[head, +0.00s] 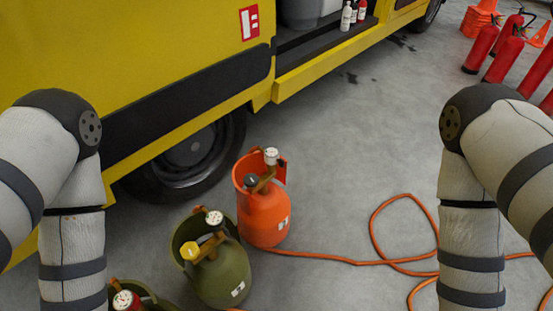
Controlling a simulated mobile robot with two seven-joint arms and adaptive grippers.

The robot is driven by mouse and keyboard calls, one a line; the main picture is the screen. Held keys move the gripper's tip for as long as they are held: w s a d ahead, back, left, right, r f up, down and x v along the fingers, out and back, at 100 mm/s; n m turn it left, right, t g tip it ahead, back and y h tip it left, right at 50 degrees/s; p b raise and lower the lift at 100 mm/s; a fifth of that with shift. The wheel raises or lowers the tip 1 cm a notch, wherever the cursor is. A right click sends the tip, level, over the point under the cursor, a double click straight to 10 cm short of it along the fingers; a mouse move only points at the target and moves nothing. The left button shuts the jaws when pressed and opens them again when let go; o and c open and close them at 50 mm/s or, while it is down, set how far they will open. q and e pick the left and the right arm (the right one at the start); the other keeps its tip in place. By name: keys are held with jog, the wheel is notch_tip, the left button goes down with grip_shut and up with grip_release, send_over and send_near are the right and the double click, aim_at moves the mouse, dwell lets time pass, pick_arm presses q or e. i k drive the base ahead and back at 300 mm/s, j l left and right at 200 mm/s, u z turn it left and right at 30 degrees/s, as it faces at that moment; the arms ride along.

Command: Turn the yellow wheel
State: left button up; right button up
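The yellow wheel (190,250) is a small knob on the valve of an olive-green gas cylinder (224,276), on its left side. A white-faced gauge (214,217) sits at the other end of that valve. The cylinder stands upright on the floor and has a raised collar around the valve. Both of my arms reach down past the bottom edge at the left and right of the head view. Neither gripper is in view, and neither arm touches the wheel in what I can see.
An orange cylinder (263,215) with a dark knob stands just behind. Another green cylinder with a red knob (123,300) is cut off at bottom left. An orange hose (340,262) loops over the floor at right. A yellow truck (150,50) fills the back left; red extinguishers (482,48) stand back right.

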aim_at(189, 251)
jog(key=i+l+u, duration=0.15)
jog(key=u, duration=0.35)
jog(key=l+u, duration=0.35)
jog(key=u, duration=0.15)
jog(key=i, duration=0.05)
